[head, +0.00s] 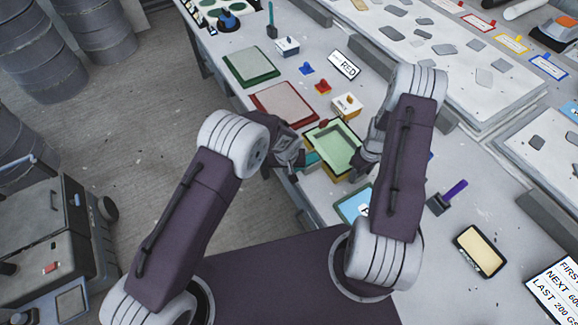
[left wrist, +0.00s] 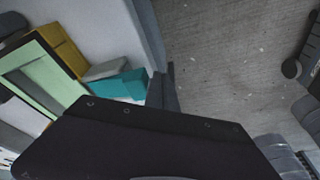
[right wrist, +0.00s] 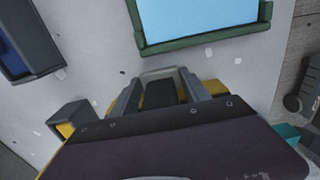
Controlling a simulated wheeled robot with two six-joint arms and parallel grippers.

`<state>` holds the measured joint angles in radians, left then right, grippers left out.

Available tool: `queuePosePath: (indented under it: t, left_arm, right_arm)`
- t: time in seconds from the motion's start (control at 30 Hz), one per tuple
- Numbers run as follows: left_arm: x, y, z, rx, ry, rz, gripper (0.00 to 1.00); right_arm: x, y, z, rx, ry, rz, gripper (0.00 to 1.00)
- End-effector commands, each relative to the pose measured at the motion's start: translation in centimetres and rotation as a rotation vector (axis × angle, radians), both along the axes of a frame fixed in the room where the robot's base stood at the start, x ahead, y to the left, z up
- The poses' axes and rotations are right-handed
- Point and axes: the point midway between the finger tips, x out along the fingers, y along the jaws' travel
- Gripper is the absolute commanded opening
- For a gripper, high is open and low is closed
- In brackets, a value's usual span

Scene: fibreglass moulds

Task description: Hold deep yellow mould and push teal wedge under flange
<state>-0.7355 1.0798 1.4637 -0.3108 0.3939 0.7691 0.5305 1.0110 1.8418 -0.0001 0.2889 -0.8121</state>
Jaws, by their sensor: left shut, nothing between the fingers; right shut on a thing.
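The deep yellow mould (head: 313,172) stands near the table's front edge, with a pale green panel (head: 338,143) framed in its top. In the left wrist view its yellow side (left wrist: 62,45) shows behind the green rim. My right gripper (head: 364,160) is shut on the mould at its right side; yellow shows beside the fingers in the right wrist view (right wrist: 214,88). The teal wedge (head: 311,161) lies at the mould's left side, and is larger in the left wrist view (left wrist: 120,84). My left gripper (head: 297,157) is shut and empty beside the wedge's outer end. Whether they touch is unclear.
Behind stand a red-framed mould (head: 285,105), a green-framed mould (head: 250,66) and a RED sign (head: 344,66). A blue panel in a green frame (head: 352,205) lies in front. A purple-handled tool (head: 448,197) lies right. The table's edge drops to open floor at left.

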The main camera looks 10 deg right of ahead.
Motion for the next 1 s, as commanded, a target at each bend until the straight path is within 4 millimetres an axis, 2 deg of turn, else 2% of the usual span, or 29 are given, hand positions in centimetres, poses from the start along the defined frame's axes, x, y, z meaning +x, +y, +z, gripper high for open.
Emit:
queuePosePath:
  t: [1.0]
  left_arm:
    - [0.4,-1.2,0.0,0.0,-0.001,0.0,0.0]
  right_arm:
    - [0.1,0.0,0.1,-0.001,-0.002,-0.001,0.0]
